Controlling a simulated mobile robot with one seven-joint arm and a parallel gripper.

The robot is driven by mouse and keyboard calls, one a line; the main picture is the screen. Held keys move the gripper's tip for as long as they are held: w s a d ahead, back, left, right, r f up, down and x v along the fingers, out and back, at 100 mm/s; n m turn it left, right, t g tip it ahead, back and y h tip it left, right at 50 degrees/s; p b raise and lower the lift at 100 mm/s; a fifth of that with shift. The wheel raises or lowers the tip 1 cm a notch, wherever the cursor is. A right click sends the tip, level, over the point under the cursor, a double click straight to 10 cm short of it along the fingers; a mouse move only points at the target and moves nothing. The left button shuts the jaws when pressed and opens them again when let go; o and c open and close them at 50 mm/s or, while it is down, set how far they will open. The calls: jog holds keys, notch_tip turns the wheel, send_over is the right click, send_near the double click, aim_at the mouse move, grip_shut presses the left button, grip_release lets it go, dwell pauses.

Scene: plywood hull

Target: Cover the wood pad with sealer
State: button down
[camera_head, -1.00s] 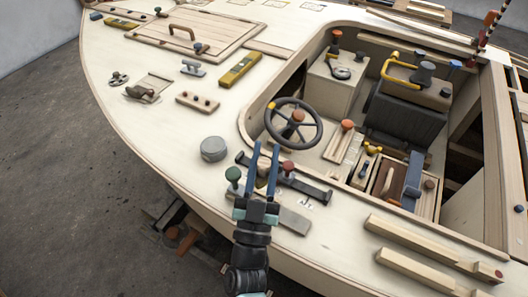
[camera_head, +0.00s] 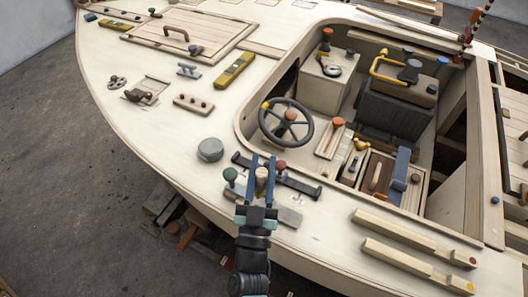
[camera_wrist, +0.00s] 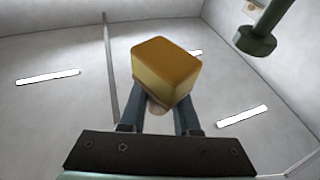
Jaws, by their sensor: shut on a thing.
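My gripper (camera_head: 263,158) is over the near deck edge, its two blue fingers shut on an applicator. The applicator's tan rounded end (camera_head: 262,174) shows between the fingers in the head view. In the wrist view its yellow-brown block (camera_wrist: 167,70) stands above the fingers, tilted. A dark rack bar (camera_head: 303,186) lies on the deck around the gripper. A green-knobbed tool (camera_head: 231,175) stands left of the fingers and its dark green shape shows in the wrist view (camera_wrist: 262,35). A red-knobbed tool (camera_head: 281,167) is close on the right. I cannot single out the wood pad.
A grey round lid (camera_head: 210,149) lies left of the rack. A grey flat plate (camera_head: 289,216) lies in front of it. The cockpit opening with a steering wheel (camera_head: 286,122) is behind. Two wooden battens (camera_head: 400,232) lie at right.

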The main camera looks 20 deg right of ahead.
jog(key=shift+a+f, duration=0.1)
jog(key=shift+f, duration=0.05)
jog(key=shift+w, duration=0.1)
notch_tip(320, 180, up, 4)
jog(key=p, duration=0.3)
jog(key=shift+f, duration=0.25)
dwell(0.4)
